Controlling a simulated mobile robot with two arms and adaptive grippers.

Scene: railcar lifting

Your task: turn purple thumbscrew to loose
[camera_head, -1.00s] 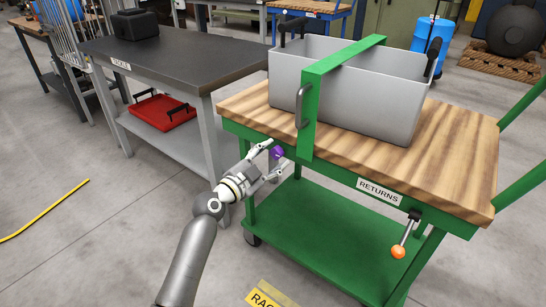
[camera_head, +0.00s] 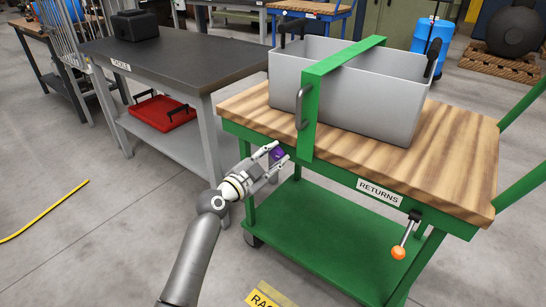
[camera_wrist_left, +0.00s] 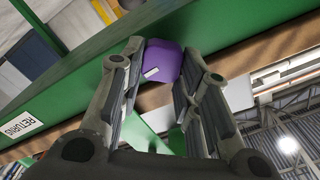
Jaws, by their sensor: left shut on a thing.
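The purple thumbscrew (camera_head: 277,154) sits on the cart's green edge at the near left corner, by the foot of the green clamp bar. My left gripper (camera_head: 276,157) is shut on it, one finger on each side. In the left wrist view the thumbscrew (camera_wrist_left: 162,61) shows between the fingertips (camera_wrist_left: 158,72), with a small white mark on its face. The green clamp bar (camera_head: 308,118) crosses over the grey bin (camera_head: 350,85) and has a grey handle. My right gripper is not in view.
The cart's wooden top (camera_head: 455,160) carries the bin. An orange-knobbed lever (camera_head: 399,252) hangs at the cart's front right, near the RETURNS label (camera_head: 378,192). A dark-topped table (camera_head: 180,50) with a red tray (camera_head: 163,112) stands left.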

